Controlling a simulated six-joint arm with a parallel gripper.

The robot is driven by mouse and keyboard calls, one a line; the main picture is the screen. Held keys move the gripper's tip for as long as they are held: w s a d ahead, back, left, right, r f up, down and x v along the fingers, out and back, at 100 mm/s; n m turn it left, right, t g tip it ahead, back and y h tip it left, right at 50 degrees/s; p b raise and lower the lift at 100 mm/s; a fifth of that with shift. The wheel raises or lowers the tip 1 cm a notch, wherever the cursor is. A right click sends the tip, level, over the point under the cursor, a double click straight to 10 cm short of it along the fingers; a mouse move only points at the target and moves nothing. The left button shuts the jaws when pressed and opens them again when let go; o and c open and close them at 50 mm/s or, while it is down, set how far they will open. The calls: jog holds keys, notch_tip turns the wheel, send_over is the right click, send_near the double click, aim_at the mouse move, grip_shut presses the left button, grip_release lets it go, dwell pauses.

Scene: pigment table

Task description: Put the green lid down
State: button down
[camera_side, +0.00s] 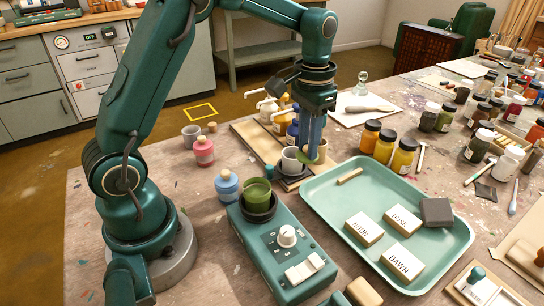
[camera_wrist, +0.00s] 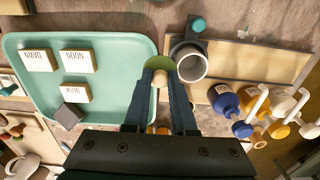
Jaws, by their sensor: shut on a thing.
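The green lid (camera_side: 322,153) is a small round disc with a pale wooden knob. My gripper (camera_side: 312,156) points down and is shut on the lid, with the knob between its fingers. In the wrist view the lid (camera_wrist: 188,70) sits at the tips of my gripper (camera_wrist: 162,68), and the fingers hide part of it. The lid appears raised near the tray's far left corner.
The green tray (camera_side: 330,200) holds labelled blocks (camera_side: 364,229), a dark block (camera_side: 436,212) and a small stick (camera_side: 349,176). A control box (camera_side: 283,250) with a green cup (camera_side: 258,192) stands in front. Pump bottles (camera_side: 268,112) stand behind; jars (camera_side: 384,147) stand right.

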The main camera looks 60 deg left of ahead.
send_over(333, 201)
notch_tip(333, 201, down, 4)
jog(key=shift+s+f, duration=0.1)
jog(key=shift+s, duration=0.05)
jog(key=shift+f, duration=2.05)
jog(key=shift+f, duration=0.1)
jog(key=c, duration=0.7)
grip_release()
jog(key=shift+c, duration=0.2)
